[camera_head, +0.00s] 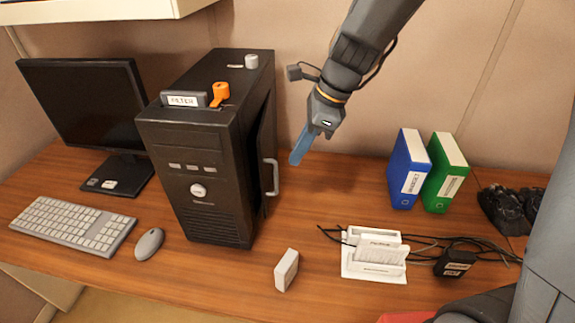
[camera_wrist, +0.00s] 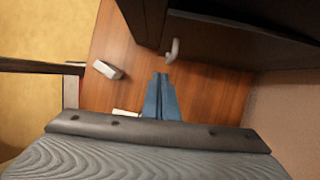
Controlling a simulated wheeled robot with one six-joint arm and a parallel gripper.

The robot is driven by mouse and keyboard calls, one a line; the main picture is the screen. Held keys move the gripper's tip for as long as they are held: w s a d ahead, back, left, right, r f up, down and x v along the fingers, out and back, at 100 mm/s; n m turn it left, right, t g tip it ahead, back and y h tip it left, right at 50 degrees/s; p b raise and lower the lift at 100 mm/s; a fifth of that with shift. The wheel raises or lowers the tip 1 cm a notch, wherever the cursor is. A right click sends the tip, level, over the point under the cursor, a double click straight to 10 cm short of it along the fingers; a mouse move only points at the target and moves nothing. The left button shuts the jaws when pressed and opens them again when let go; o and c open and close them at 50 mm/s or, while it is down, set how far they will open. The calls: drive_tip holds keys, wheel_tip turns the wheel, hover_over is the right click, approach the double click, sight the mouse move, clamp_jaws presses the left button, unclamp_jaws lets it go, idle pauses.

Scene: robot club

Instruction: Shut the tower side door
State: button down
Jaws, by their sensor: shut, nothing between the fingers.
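The black computer tower (camera_head: 202,150) stands on the desk, left of centre in the head view. Its side door (camera_head: 264,150) is on the right side, with a grey handle (camera_head: 272,177). The door stands slightly ajar, with a dark gap at its front edge. In the wrist view the handle (camera_wrist: 172,50) shows just beyond my fingertips. My gripper (camera_head: 296,158) is to the right of the door in the head view, blue fingers pointing down, shut and empty. The fingers (camera_wrist: 161,95) appear apart from the handle.
A white box (camera_head: 287,270) stands near the front edge. A white card holder (camera_head: 375,256), cables and a black adapter (camera_head: 455,264) lie to the right. Blue (camera_head: 408,170) and green (camera_head: 444,173) binders stand behind. A filter (camera_head: 184,99) and an orange part (camera_head: 219,93) sit on the tower.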

drive_tip(key=d+r+m+b, duration=0.1)
drive_tip(key=d+m+b, duration=0.1)
drive_tip(key=d, duration=0.3)
drive_tip(key=w+a+f+p, duration=0.1)
drive_tip(key=a+f, duration=0.6)
drive_tip(key=f, duration=0.1)
drive_tip(key=shift+w+a+f+t, duration=0.2)
drive_tip(key=shift+w+f+t, duration=0.1)
drive_tip(key=shift+f+t, duration=0.1)
drive_tip(key=shift+s+a+m+t+p, duration=0.15)
drive_tip(key=shift+a+m+p, duration=0.35)
drive_tip(key=shift+a, duration=0.3)
drive_tip(key=shift+s+a+m+t+p, duration=0.15)
drive_tip(key=shift+a+m+p, duration=0.3)
drive_tip(key=shift+a, duration=0.35)
drive_tip(key=shift+r, duration=0.1)
